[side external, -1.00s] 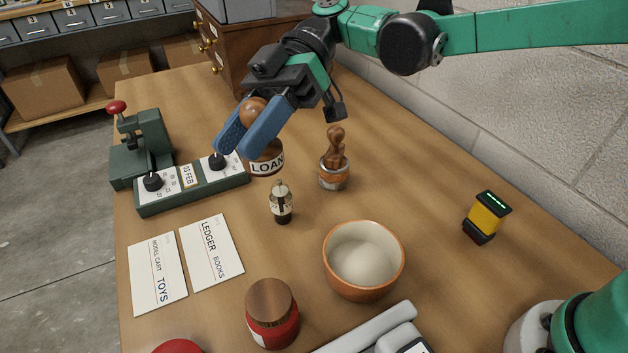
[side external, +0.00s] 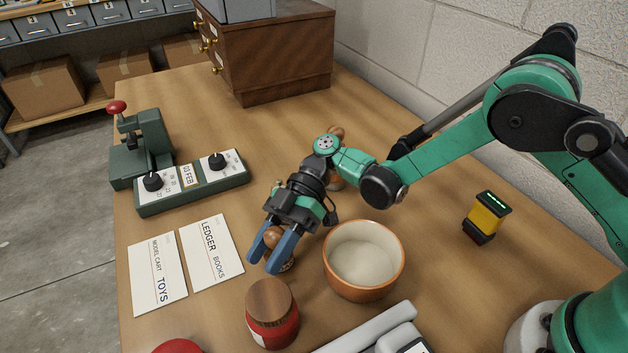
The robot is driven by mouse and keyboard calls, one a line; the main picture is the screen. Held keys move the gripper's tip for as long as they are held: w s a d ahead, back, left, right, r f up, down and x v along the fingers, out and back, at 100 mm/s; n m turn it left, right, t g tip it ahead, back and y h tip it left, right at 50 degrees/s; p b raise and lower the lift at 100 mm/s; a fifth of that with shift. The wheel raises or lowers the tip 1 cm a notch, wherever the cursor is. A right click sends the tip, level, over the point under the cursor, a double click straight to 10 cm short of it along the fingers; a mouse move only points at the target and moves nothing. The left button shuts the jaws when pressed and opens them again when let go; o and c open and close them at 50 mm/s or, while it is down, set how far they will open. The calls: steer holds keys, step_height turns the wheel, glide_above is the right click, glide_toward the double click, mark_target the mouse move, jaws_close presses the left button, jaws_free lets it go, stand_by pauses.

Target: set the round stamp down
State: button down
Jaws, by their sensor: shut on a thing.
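The round stamp has a round wooden knob (side external: 273,238) and a dark-edged base with a pale band (side external: 287,265). My gripper (side external: 262,264) is shut on it, with blue fingers on either side of the knob. The stamp is low over the wooden table, left of the orange-rimmed bowl and behind the red jar. The fingers hide most of its base and label, so I cannot tell whether it touches the table.
The bowl (side external: 364,261) stands close on the right, the wooden-lidded red jar (side external: 272,314) in front. Two cards, TOYS (side external: 157,274) and LEDGER BOOKS (side external: 208,249), lie left. A green press (side external: 190,185) stands behind them. My arm hides the small bottle and partly hides the wooden-handled pot.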

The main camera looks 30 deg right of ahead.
steer(key=shift+f, duration=0.2)
steer(key=shift+f, duration=0.45)
steer(key=shift+c, duration=2.4)
jaws_free()
